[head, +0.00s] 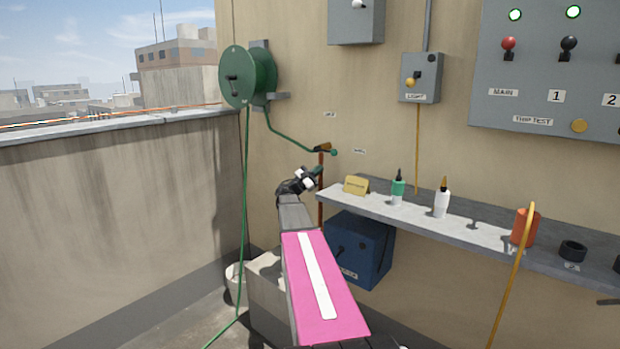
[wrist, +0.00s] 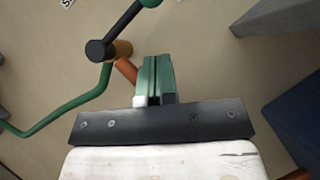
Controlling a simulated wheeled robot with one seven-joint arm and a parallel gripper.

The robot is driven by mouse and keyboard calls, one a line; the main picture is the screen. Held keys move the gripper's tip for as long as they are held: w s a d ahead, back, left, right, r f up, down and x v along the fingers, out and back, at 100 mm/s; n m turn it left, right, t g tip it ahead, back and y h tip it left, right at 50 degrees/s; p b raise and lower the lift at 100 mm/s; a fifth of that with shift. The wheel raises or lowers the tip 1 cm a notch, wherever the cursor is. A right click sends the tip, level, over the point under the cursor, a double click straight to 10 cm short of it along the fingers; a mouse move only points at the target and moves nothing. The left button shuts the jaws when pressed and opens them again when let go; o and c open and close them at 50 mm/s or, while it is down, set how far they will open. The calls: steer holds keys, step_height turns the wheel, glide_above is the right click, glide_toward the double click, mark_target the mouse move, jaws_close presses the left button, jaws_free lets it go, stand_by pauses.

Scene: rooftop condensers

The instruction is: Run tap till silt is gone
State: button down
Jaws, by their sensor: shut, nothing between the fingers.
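The tap (head: 323,148) is a small brass fitting on top of a copper pipe against the wall. A green hose joins it from the left. In the wrist view its brass body (wrist: 123,49) carries a dark lever that slants up to a green knob (wrist: 149,2). My gripper (head: 318,171) is just below the tap, in front of the pipe. In the wrist view its green fingers (wrist: 155,76) are together and empty, apart from the lever, and cover part of the pipe. No water or silt shows in either view.
A green hose reel (head: 247,77) hangs on the wall, its hose dropping to the floor. A grey shelf (head: 420,222) with bottles runs right of the tap, above a blue box (head: 360,245). A pale bucket (head: 233,275) is partly hidden at lower left.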

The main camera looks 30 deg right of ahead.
mark_target(326, 151)
steer(key=shift+s+d+r, duration=0.3)
steer(key=shift+d+r, duration=0.2)
steer(key=shift+r, duration=0.2)
steer(key=shift+s+d+r, duration=0.25)
steer(key=shift+d+r, duration=0.2)
steer(key=shift+r, duration=0.2)
steer(key=shift+s+d+r, duration=0.3)
steer(key=shift+d+r, duration=0.2)
steer(key=shift+r, duration=0.2)
steer(key=shift+s+d+r, duration=0.1)
steer(key=shift+s+r, duration=0.15)
steer(key=shift+r, duration=0.4)
